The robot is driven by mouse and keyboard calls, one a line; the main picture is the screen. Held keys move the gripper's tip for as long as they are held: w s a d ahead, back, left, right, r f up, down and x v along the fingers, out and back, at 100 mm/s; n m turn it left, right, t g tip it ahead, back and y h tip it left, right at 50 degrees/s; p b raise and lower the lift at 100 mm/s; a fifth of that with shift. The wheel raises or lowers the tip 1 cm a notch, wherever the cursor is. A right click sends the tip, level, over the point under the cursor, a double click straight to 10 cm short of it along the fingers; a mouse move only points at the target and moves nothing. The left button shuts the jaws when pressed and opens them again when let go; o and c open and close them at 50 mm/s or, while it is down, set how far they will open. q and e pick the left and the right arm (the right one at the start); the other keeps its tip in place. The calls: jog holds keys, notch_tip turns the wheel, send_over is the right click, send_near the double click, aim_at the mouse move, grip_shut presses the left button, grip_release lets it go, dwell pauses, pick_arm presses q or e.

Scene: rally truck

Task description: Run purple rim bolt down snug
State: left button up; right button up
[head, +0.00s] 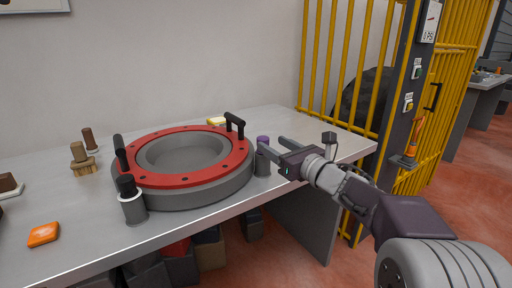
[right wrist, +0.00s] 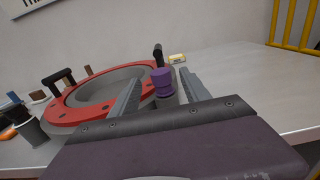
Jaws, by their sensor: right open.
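The purple rim bolt (head: 263,140) tops a grey cylindrical post at the right side of the round rim. In the right wrist view the purple bolt (right wrist: 162,78) stands upright between the two fingers. The rim (head: 180,182) is a red ring with small dark holes on a grey round body, with black handles. My right gripper (head: 272,145) is open, its fingers reaching in from the right around the bolt. I cannot tell whether either finger touches it. The bolt's lower end is hidden. My left gripper is not in view.
A grey post with a black top (head: 130,198) stands at the rim's front left. An orange block (head: 44,234), a wooden brush (head: 82,160) and a yellow item (head: 216,121) lie on the grey table (head: 200,230). A yellow barred fence (head: 345,60) stands right of it.

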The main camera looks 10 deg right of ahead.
jog(key=x, duration=0.9)
jog(key=shift+b, duration=0.3)
grip_shut()
